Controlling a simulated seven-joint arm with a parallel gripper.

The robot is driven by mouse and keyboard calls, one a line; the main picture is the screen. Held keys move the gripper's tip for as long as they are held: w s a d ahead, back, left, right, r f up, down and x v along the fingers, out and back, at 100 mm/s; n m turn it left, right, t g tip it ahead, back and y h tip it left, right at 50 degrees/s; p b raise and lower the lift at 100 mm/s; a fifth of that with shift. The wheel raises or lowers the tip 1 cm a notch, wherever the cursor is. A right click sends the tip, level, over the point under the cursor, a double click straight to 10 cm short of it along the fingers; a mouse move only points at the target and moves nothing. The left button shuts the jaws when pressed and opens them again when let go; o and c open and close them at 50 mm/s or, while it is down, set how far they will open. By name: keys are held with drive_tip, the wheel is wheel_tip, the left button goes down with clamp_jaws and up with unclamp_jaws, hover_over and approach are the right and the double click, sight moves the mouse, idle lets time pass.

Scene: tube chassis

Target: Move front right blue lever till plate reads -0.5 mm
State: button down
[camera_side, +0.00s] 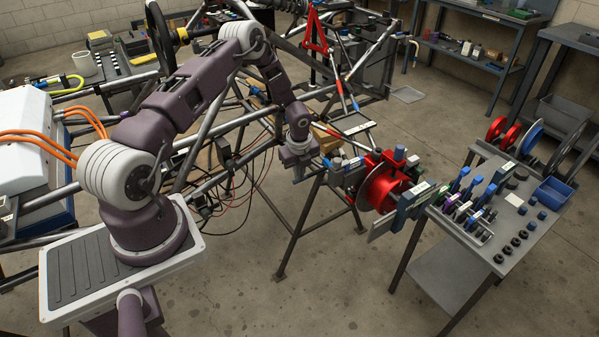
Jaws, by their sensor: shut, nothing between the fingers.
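My gripper (298,175) hangs pointing down in the middle of the view, just left of the hub assembly on the frame's front corner. Its fingers are shut and empty; they show very small here. A red round hub (382,185) sits at this corner. Small blue parts (337,162) show between my gripper and the hub, and a blue cylinder (399,153) stands above the hub. I cannot tell which of these is the blue lever. A flat dark plate with a pale label (410,203) stands right of the hub; its reading is too small to make out.
The tube chassis (290,222) stands on stands behind and below my arm, with loose red and black wires (235,185). A grey tool table (500,245) with several blue and black parts is close on the right. The floor in front is clear.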

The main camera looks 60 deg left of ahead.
wheel_tip(320, 180, down, 2)
drive_tip(key=shift+s+f, duration=0.15)
drive_tip(key=shift+f, duration=0.1)
drive_tip(key=shift+r, duration=0.1)
drive_tip(key=s+d+r+n, duration=0.2)
drive_tip(key=s+d+r, duration=0.1)
drive_tip(key=r, duration=0.7)
drive_tip(key=s+d+r+n+t+y, duration=0.1)
drive_tip(key=s+d+r+n, duration=0.15)
drive_tip(key=r, duration=0.75)
drive_tip(key=s+d+r+n, duration=0.2)
drive_tip(key=d+r, duration=0.1)
drive_tip(key=r, duration=0.8)
drive_tip(key=s+d+r+n+t+h, duration=0.1)
drive_tip(key=s+d+r+n, duration=0.4)
drive_tip(key=s+d, duration=0.3)
drive_tip(key=s+d+r+n+t+h, duration=0.2)
drive_tip(key=s+d+r+n, duration=0.4)
drive_tip(key=s, duration=0.6)
drive_tip(key=d+n, duration=0.1)
drive_tip(key=d, duration=0.1)
drive_tip(key=shift+s+d+r+n, duration=0.2)
drive_tip(key=shift+s+d+n, duration=0.1)
drive_tip(key=shift+d+n, duration=0.05)
